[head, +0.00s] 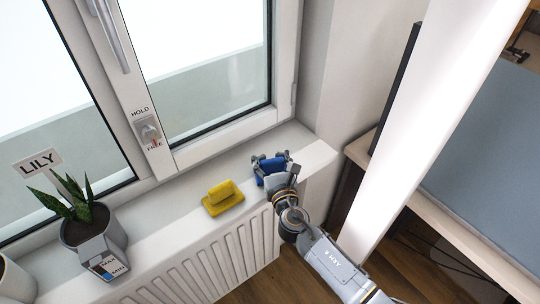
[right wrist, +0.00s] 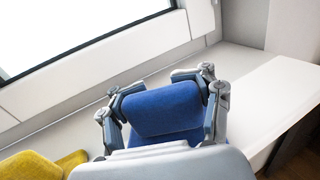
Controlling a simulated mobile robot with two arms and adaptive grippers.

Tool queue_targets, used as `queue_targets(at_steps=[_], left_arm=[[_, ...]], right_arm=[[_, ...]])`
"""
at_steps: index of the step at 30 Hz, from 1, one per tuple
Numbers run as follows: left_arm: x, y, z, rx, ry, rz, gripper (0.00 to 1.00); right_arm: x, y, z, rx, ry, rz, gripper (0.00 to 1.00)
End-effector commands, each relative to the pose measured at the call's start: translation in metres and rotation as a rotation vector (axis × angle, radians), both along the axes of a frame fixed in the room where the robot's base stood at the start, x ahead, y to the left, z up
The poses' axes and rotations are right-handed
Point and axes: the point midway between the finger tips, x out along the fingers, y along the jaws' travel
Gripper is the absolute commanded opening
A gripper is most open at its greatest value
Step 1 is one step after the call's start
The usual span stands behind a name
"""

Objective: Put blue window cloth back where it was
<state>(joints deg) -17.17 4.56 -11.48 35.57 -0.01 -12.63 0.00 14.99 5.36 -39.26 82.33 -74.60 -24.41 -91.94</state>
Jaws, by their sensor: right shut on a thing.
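The blue window cloth (head: 270,165) is at the right part of the white window sill, between the fingers of my right gripper (head: 272,161). In the right wrist view the cloth (right wrist: 165,108) fills the space between the two fingers of the gripper (right wrist: 163,95), which is shut on it. The cloth looks like a folded or rolled block. Its underside is hidden, so I cannot tell whether it touches the sill. My left gripper is not in view.
A yellow cloth (head: 222,198) lies on the sill (head: 160,225) left of my right gripper. A radiator (head: 215,265) is below; the sill's right end is clear.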

Motion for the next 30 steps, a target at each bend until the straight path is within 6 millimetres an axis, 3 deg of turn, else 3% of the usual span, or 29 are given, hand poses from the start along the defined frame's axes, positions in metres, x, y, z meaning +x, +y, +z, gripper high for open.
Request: queue_targets(at_steps=[1,6,19,23,30], left_arm=[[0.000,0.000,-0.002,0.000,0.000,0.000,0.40],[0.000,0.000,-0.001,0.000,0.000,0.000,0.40],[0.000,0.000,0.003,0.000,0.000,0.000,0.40],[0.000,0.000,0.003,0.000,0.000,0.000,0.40],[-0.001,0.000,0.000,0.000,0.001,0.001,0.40]], right_arm=[[0.000,0.000,-0.003,-0.001,0.000,0.000,0.51],[0.000,0.000,-0.002,-0.001,0.000,0.000,0.86],[-0.001,-0.001,0.003,-0.001,0.001,0.000,0.86],[-0.021,-0.006,0.001,0.000,0.002,-0.001,0.86],[-0.073,-0.018,-0.001,-0.001,0.002,0.001,0.86]])
